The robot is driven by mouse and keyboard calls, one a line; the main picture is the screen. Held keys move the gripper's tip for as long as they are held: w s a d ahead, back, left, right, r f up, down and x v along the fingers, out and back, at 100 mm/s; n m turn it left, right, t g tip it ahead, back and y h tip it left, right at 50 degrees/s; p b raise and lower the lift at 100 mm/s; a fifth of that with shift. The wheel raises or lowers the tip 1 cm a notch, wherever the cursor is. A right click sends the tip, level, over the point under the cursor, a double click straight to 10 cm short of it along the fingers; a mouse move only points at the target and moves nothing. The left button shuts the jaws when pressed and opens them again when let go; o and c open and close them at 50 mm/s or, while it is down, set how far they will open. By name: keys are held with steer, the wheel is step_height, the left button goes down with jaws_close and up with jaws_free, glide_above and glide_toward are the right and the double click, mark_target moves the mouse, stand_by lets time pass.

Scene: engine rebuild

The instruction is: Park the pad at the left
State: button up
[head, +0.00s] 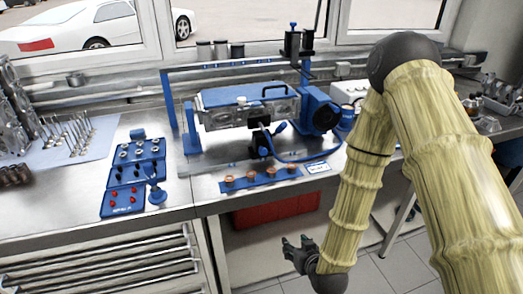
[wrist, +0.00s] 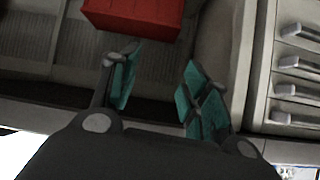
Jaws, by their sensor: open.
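My gripper (head: 297,248) is open and empty, low in front of the workbench (head: 185,214), below its top edge. In the wrist view my gripper (wrist: 162,88) shows two teal-padded fingers spread apart with nothing between them. No object is clearly marked as the pad, so I cannot tell which it is. A small blue round-based piece with an upright stem (head: 156,194) stands at the right edge of a blue tray (head: 122,206) on the left part of the bench. A blue strip (head: 262,180) with several copper-coloured pieces lies near the front edge.
A blue-framed engine fixture (head: 247,108) stands mid-bench with a blue hose. A red box (head: 272,208) is under the bench, also in the wrist view (wrist: 135,16). Drawers (head: 105,262) are at the lower left.

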mark_target(264, 152)
steer(key=w+a+r+t+y, duration=0.1)
steer(key=w+a+r+t, duration=0.15)
steer(key=r, duration=0.45)
steer(key=w+a+r+n+t+y+p, duration=0.1)
steer(key=w+a+r+t, duration=0.1)
steer(key=w+r, duration=0.35)
steer(key=w+a+r+t+y, duration=0.1)
steer(key=w+a+r+t, duration=0.1)
steer(key=r, duration=0.7)
steer(key=p+x, duration=0.1)
steer(key=x, duration=0.2)
steer(key=p+x, duration=0.1)
steer(key=x, duration=0.3)
steer(key=p+x, duration=0.1)
steer(key=x, duration=0.3)
steer(key=shift+f, duration=0.3)
